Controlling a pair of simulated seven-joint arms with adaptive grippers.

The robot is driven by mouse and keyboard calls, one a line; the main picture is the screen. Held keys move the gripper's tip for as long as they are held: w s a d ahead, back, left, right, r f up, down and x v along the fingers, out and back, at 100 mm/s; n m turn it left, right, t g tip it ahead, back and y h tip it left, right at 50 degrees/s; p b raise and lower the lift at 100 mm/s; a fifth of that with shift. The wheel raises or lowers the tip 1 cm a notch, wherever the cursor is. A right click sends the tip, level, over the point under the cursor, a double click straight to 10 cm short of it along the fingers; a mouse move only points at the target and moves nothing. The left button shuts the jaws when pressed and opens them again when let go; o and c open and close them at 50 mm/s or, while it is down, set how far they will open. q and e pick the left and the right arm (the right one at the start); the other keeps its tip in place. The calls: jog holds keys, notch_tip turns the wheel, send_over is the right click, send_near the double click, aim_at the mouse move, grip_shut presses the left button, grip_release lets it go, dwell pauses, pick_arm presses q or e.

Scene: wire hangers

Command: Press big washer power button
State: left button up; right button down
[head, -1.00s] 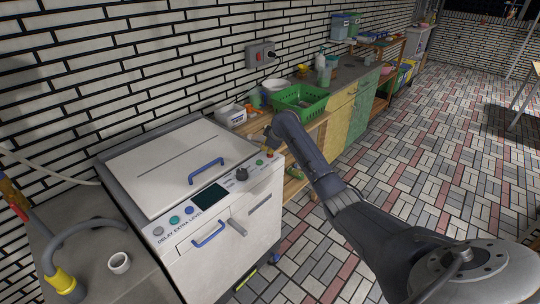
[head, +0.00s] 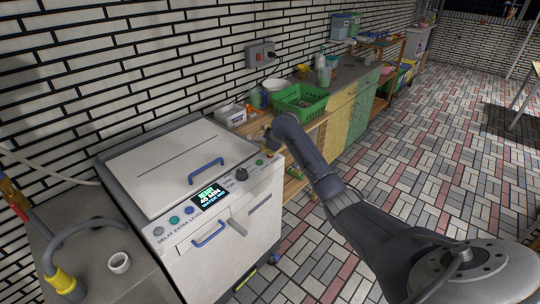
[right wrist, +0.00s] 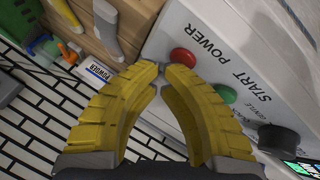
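The big washer (head: 165,165) is a white top-loading box with blue handles. Its display (head: 210,197) is lit, with green and blue text reading READY. The red power button (right wrist: 183,58) is beside the word POWER in the right wrist view, with the green start button (right wrist: 225,93) beside it. The red button also shows at the panel's right end in the head view (head: 269,154). My right gripper (right wrist: 163,68) has yellow fingers meeting at the tips, empty, very close beside the red button. I cannot tell whether they touch it. My left gripper is out of view.
A black knob (right wrist: 279,140) is along the panel past the green button. A white box (head: 232,116) and a green basket (head: 300,100) stand on the counter behind my right arm.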

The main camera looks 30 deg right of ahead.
jog(key=shift+r, duration=0.1)
dwell(0.3)
jog(key=shift+r, duration=0.7)
jog(key=shift+r, duration=0.1)
jog(key=shift+r, duration=2.45)
jog(key=shift+f, duration=0.1)
